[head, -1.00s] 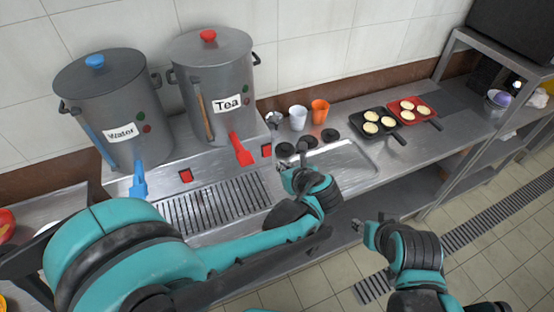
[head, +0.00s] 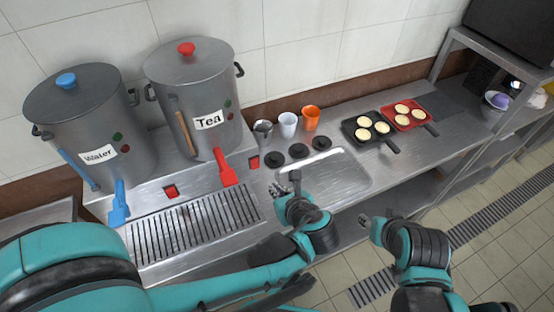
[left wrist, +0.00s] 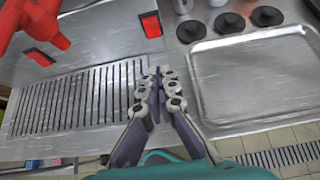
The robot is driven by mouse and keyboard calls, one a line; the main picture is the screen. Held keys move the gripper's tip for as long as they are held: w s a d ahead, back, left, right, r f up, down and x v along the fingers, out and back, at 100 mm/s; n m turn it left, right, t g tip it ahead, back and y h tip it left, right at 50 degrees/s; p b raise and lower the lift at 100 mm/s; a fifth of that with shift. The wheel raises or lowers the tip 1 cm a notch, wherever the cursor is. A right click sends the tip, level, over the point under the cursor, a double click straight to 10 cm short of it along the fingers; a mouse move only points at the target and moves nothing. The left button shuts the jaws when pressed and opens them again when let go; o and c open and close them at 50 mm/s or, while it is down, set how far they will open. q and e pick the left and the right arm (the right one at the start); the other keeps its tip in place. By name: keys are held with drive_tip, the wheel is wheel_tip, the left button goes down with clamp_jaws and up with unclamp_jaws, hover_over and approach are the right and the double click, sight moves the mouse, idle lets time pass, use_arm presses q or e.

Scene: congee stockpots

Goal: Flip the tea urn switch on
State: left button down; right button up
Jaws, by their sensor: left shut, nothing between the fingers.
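The tea urn (head: 200,100) is a steel pot labelled "Tea" with a red lid knob and red spigot (head: 223,168).
The water urn (head: 90,125) stands left, with a blue spigot (head: 118,205) and another red switch (head: 171,191). A drain grate (head: 190,222) lies in front. Several cups (head: 288,125) and black discs (head: 299,151) stand behind a shallow metal basin (head: 340,172). Pans (head: 365,128) lie right.

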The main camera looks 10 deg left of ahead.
sight(255, 164)
use_arm(q)
drive_tip(key=b+x, duration=0.2)
drive_tip(key=x, duration=0.2)
drive_tip(key=b+x, duration=0.2)
drive_tip(key=x, duration=0.3)
drive_tip(key=shift+s+a+f, duration=0.2)
drive_tip(key=shift+a+f, duration=0.15)
drive_tip(key=w+a, duration=0.1)
drive_tip(key=w+b, duration=0.1)
drive_tip(key=shift+w+a+f, duration=0.15)
drive_tip(key=shift+w+a, duration=0.2)
drive_tip(key=shift+a, duration=0.05)
drive_tip(key=shift+w+a, duration=0.2)
drive_tip(key=shift+w, duration=0.2)
use_arm(e)
drive_tip(key=f, duration=0.4)
drive_tip(key=shift+s+f, duration=0.25)
drive_tip(key=shift+f, duration=0.05)
